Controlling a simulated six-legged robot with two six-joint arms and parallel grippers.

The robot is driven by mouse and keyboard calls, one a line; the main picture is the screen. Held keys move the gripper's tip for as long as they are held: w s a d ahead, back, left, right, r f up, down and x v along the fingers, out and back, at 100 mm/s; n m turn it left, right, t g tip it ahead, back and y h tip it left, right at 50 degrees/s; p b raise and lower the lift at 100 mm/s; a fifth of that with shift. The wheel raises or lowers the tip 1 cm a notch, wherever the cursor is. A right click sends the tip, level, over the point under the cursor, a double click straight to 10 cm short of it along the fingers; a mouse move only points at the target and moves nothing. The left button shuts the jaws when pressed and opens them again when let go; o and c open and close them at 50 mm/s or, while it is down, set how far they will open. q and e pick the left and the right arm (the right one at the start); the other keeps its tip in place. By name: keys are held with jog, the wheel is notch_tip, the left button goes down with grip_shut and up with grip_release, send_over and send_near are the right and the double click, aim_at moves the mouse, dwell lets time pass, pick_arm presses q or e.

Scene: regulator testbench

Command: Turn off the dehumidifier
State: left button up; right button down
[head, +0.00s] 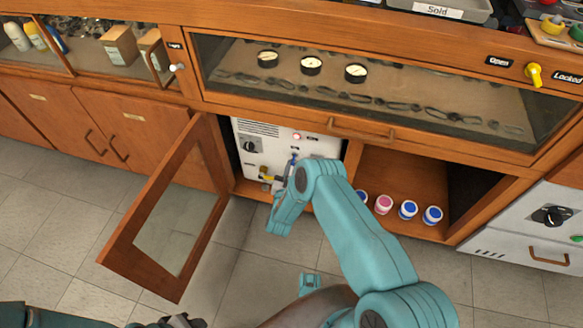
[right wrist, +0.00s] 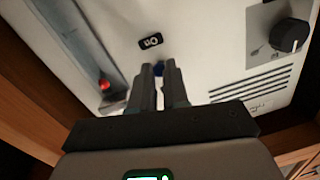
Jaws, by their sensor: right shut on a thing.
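The dehumidifier appears to be the white unit (head: 267,160) inside the open lower cabinet. In the head view my right wrist covers part of the unit's lower front. My left gripper (head: 180,321) shows only partly at the bottom edge, its jaws unclear.
A glass-paned cabinet door (head: 165,215) stands open on the left. Blue and pink capped jars (head: 408,210) stand in the compartment to the right. A glass-fronted drawer with gauges (head: 311,65) is above. Tiled floor (head: 60,215) is clear at left.

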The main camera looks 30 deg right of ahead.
aim_at(293, 158)
notch_tip(293, 158, up, 3)
jog(key=g+y+p, duration=0.3)
jog(key=p, duration=0.2)
jog(key=shift+f+p, duration=0.1)
jog(key=shift+p, duration=0.2)
jog(key=shift+w+d+r+g+y+p, duration=0.15)
jog(key=shift+r+g+y+p, duration=0.25)
jog(key=shift+g+y+p, duration=0.45)
jog(key=shift+w+d+r+m+g+y+p, duration=0.15)
jog(key=shift+r+m+g+y+p, duration=0.2)
jog(key=shift+g+y, duration=0.5)
jog(key=shift+y, duration=0.3)
jog(key=c, duration=1.1)
grip_release()
jog(key=p+v, duration=0.4)
jog(key=v, duration=1.2)
jog(key=shift+p, duration=0.35)
